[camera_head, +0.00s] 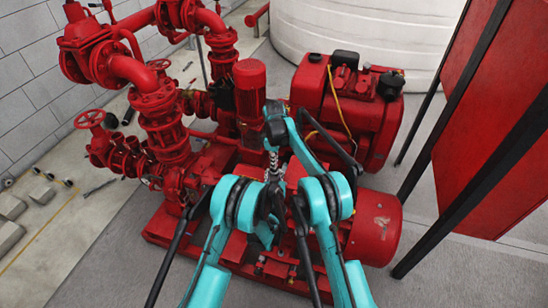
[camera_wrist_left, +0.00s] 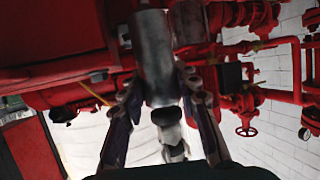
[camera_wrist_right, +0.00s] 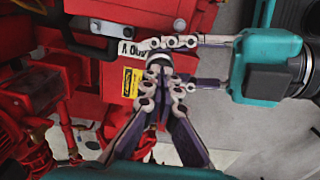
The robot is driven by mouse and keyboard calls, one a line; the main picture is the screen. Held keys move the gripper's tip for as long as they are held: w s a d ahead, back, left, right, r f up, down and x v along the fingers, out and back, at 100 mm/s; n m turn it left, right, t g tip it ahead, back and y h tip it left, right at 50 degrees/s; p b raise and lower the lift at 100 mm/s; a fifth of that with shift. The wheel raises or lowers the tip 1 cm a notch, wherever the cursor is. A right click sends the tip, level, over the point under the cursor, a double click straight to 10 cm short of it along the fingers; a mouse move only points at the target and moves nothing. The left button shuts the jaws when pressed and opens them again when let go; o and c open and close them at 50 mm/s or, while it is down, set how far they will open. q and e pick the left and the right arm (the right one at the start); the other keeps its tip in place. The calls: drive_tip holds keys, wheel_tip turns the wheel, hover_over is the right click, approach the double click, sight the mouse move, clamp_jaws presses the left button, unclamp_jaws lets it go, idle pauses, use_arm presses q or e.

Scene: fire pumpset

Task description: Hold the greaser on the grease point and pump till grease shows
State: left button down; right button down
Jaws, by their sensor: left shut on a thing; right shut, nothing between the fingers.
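A grey metal cylinder, the greaser (camera_wrist_left: 152,50), stands between the fingers of my left gripper (camera_wrist_left: 158,78) in the left wrist view. The gripper is shut on it, and a lighter grey part shows behind the fingers. In the right wrist view, my left gripper's fingers reach in from the right, and the greaser's round end (camera_wrist_right: 158,60) shows between them. My right gripper (camera_wrist_right: 157,76) is shut and empty, its tips very close to the greaser. I cannot tell if they touch. In the head view my arms hide most of the greaser. I cannot make out the grease point or any grease.
The red pumpset fills the middle, with an upright motor (camera_head: 250,90), an engine block (camera_head: 345,105) and a round housing (camera_head: 374,228). Valves and pipes (camera_head: 152,105) stand at the left. A yellow label (camera_wrist_right: 131,82) sits on a red box. Open floor lies at the lower right.

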wheel_tip(320, 180, up, 14)
idle(0.5)
idle(0.7)
use_arm(q)
drive_tip(key=c, duration=1)
unclamp_jaws()
drive_tip(key=shift+r, duration=0.1)
